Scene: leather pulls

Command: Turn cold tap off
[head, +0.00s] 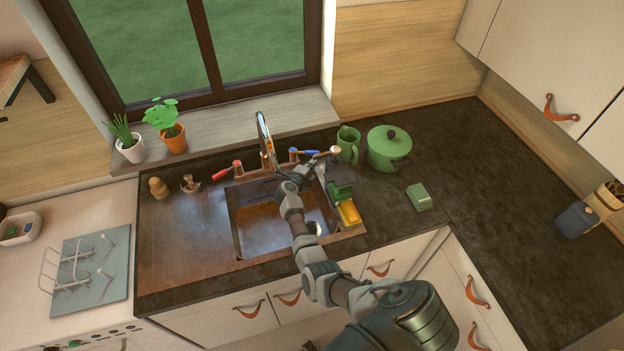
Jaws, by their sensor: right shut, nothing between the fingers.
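The cold tap is the blue-marked lever (304,153) to the right of the tall metal spout (264,138). The hot tap, a red-marked lever (228,171), is to the left of the spout. My right arm reaches in from the lower right over the sink (253,243). My right gripper (300,174) is shut and empty, just in front of and below the blue lever. I cannot tell whether it touches the lever. Part of the sink's right side is hidden by my arm. My left gripper is out of view.
Right of the sink are a sponge (349,213), a green jug (348,144), a green pot (388,150) and a small green box (419,197). Two potted plants (173,137) stand on the sill. The dark counter (490,200) at right is mostly clear.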

